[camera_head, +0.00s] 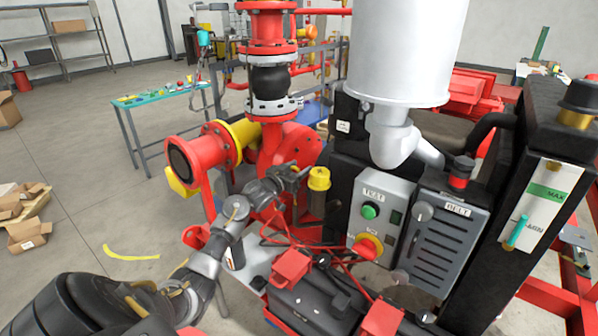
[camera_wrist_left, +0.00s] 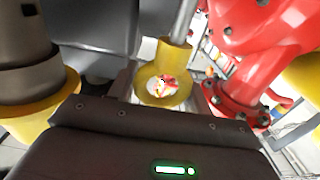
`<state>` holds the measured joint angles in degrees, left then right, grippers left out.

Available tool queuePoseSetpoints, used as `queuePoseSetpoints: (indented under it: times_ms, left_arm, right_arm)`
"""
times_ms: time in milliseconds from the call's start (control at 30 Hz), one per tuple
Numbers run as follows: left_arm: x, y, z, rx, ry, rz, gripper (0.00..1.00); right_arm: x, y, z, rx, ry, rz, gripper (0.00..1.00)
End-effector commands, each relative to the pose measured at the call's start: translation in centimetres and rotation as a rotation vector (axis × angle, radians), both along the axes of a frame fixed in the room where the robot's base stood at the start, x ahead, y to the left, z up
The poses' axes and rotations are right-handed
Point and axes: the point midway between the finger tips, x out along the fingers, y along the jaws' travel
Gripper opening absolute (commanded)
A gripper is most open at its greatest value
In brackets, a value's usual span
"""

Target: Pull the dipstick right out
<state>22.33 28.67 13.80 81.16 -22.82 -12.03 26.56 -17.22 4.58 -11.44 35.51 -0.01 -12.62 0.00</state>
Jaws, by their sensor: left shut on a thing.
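The dipstick's yellow ring handle (camera_wrist_left: 151,92) shows in the left wrist view between my gripper's fingers, with a grey rod (camera_wrist_left: 182,22) running up from it in that picture. My left gripper (camera_head: 290,175) is shut on the handle, close beside a yellow-capped dark cylinder (camera_head: 319,180) in the head view. In the head view the gripper hides the handle. I cannot tell how much of the dipstick sits inside its tube. My right gripper is in neither view.
A red pipe flange (camera_head: 185,160) and pump body stand left of and behind the gripper. The control box (camera_head: 378,215) is to its right. A black battery (camera_head: 315,300) with red covers and red cables lies below. Open floor is at the left.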

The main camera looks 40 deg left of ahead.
Motion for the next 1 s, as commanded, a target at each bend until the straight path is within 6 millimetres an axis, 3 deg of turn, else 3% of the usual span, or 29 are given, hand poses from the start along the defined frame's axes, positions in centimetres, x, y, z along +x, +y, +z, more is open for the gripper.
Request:
queuePoseSetpoints:
  times_ms: [167,200,333,667,767,1000]
  left_arm:
    - [0.0,0.0,-0.1,0.0,-0.002,0.0,0.08]
    - [0.0,0.0,-0.2,0.0,-0.002,0.0,0.5]
    - [0.0,0.0,-0.2,0.0,-0.002,0.0,0.66]
    - [-0.4,0.0,-0.3,0.0,-0.001,0.0,0.66]
    - [-1.5,0.0,-0.4,0.001,0.0,0.0,0.66]
    - [-6.2,-0.1,-0.5,0.003,0.0,-0.001,0.66]
  right_arm:
    - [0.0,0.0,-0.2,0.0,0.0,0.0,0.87]
    - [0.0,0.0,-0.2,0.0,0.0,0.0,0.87]
    - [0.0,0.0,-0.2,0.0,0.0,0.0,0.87]
    - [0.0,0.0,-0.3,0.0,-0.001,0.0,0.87]
    - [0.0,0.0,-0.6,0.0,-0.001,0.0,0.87]
    - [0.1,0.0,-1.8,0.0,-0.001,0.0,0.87]
